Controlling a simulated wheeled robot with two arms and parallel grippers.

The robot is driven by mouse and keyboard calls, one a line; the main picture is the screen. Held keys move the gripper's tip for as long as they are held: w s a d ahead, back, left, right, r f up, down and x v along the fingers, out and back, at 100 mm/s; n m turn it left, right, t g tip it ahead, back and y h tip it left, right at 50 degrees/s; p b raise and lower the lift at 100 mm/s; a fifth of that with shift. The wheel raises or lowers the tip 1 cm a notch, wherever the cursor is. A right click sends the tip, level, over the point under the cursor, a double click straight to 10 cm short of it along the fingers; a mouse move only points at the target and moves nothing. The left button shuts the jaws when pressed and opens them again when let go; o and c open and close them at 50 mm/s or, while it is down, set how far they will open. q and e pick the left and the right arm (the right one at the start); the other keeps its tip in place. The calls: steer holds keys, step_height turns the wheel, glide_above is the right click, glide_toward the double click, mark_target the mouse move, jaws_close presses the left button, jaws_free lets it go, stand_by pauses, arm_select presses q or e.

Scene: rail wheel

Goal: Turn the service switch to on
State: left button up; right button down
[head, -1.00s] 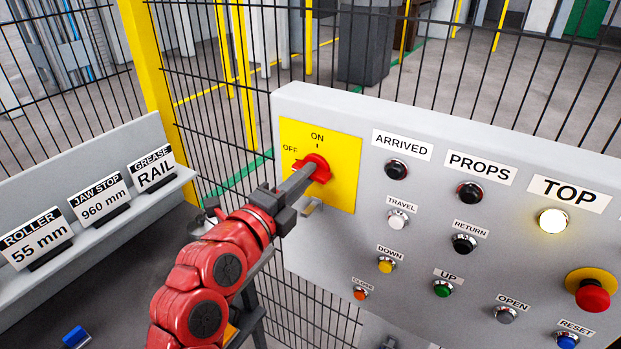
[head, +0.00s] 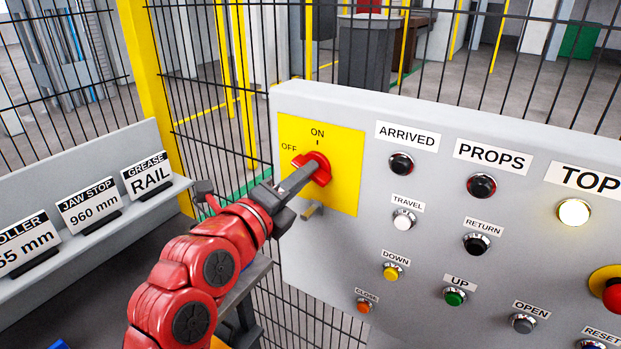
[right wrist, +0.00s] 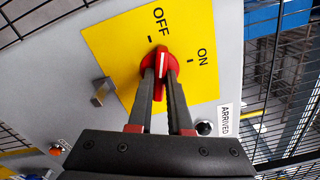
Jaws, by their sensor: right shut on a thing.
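The service switch (head: 319,160) is a red rotary knob on a yellow plate (head: 346,180) marked OFF at the left and ON at the top. My right gripper (head: 308,176) is shut on the knob, its fingers reaching in from the lower left. In the right wrist view the two fingers (right wrist: 160,72) lie on either side of the red knob (right wrist: 161,62). The knob's white line there points nearer the OFF mark than the ON mark. The fingers hide part of the knob in the head view. My left gripper is not in view.
The grey panel (head: 330,245) carries several buttons and lamps right of the switch; the TOP lamp (head: 574,212) is lit. A small metal bracket (head: 312,209) sticks out below the yellow plate. A label shelf (head: 100,235) stands at the left, with mesh fencing behind.

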stand_by(0.3)
steer(key=shift+f+m+b, duration=0.2)
steer(key=shift+m+b, duration=0.5)
steer(key=shift+b, duration=0.5)
steer(key=m+b, duration=0.2)
steer(key=b, duration=0.1)
steer(key=shift+m, duration=0.3)
steer(key=shift+r+m, duration=0.15)
steer(key=shift+m, duration=0.15)
